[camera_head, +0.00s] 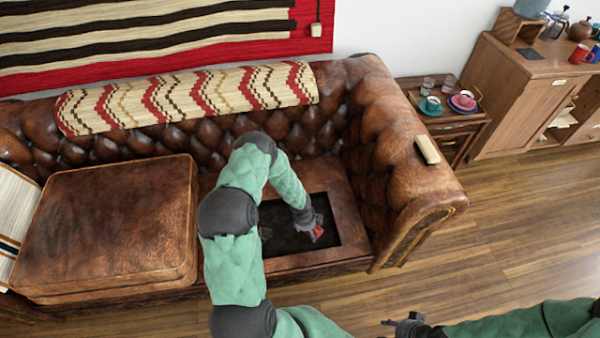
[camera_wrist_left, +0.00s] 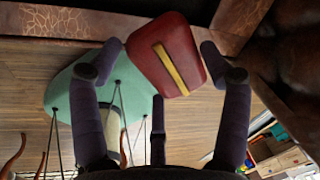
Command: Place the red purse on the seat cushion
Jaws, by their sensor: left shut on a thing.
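The red purse (camera_head: 317,233) is at my left gripper (camera_head: 309,222), over the dark open compartment in the right part of the brown leather sofa. In the left wrist view the purse (camera_wrist_left: 168,55) is red with a yellow strip, held between the fingers of my left gripper (camera_wrist_left: 160,52). The left gripper is shut on it. The seat cushion (camera_head: 110,225), thick brown leather, lies on the left part of the sofa with a bare top. My right gripper (camera_head: 402,325) is at the bottom edge of the head view, apart from the sofa; its jaws are too small to judge.
The compartment's leather rim (camera_head: 355,235) surrounds the dark opening. The sofa's right armrest (camera_head: 405,170) rises beside it, with a small pale object (camera_head: 427,150) on top. A side table (camera_head: 455,118) with cups stands behind. Wooden floor (camera_head: 500,230) is clear at right.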

